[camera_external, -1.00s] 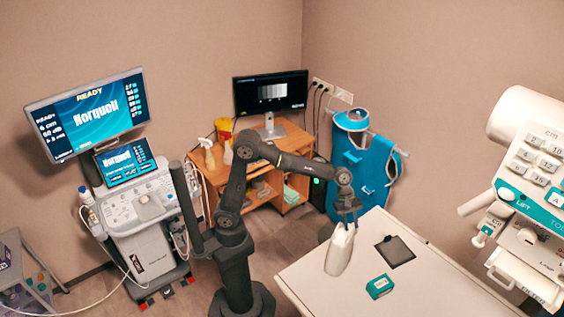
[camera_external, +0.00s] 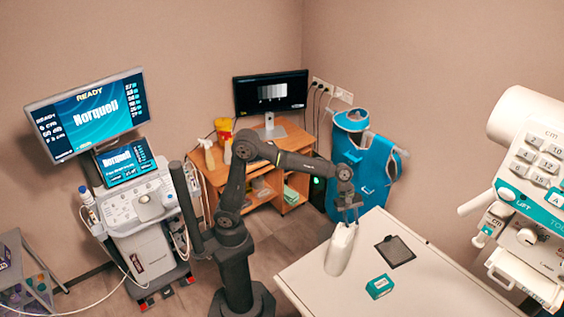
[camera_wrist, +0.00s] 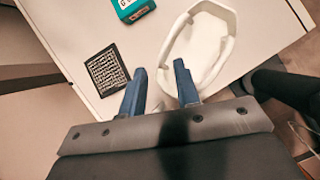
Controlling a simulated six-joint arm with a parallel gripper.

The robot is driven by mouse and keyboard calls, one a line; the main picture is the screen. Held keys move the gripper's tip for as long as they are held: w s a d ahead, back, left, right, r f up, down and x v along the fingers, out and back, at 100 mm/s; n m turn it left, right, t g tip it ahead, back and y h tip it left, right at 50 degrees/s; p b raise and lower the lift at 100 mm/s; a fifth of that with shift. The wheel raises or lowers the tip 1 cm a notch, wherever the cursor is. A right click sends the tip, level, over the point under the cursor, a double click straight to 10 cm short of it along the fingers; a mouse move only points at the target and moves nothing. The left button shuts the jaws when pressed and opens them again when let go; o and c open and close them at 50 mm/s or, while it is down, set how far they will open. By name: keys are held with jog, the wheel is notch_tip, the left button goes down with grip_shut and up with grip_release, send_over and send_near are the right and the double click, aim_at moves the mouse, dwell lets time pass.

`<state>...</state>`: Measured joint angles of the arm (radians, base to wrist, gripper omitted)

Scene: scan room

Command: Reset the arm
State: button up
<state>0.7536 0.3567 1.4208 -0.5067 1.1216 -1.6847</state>
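My arm reaches from its base over the near left end of the white table (camera_external: 311,278). My gripper (camera_external: 350,215) points down just above a white hollow holder (camera_external: 340,250) on the tabletop. In the wrist view my gripper (camera_wrist: 159,88) has two blue fingers spread apart, with nothing held between them.
On the table are a dark mesh pad (camera_external: 394,251) and a teal box (camera_external: 379,287). A white machine (camera_external: 530,170) stands at right. An ultrasound cart (camera_external: 142,215) is left of my arm, and a wooden desk (camera_external: 213,172) with a monitor (camera_external: 270,92) is behind it.

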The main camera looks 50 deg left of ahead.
jog(key=shift+f, duration=0.9)
jog(key=v, duration=1.2)
jog(key=x, duration=1.1)
jog(key=shift+d+f, duration=0.2)
notch_tip(320, 180, up, 4)
jog(key=shift+s+d+r, duration=0.1)
jog(key=shift+r, duration=0.05)
jog(key=s+d+r+m+g, duration=0.1)
jog(key=s+r+m, duration=0.15)
jog(key=s, duration=0.35)
jog(key=s+d+r+m+g, duration=0.1)
jog(key=s+d+r, duration=0.1)
jog(key=s+r, duration=0.3)
jog(key=shift+n+t, duration=0.25)
jog(key=shift+t, duration=0.05)
jog(key=r, duration=0.1)
jog(key=w+r, duration=0.1)
jog(key=r, duration=0.2)
jog(key=shift+w+a+r, duration=0.1)
jog(key=shift+w+a, duration=0.2)
jog(key=shift+a, duration=0.05)
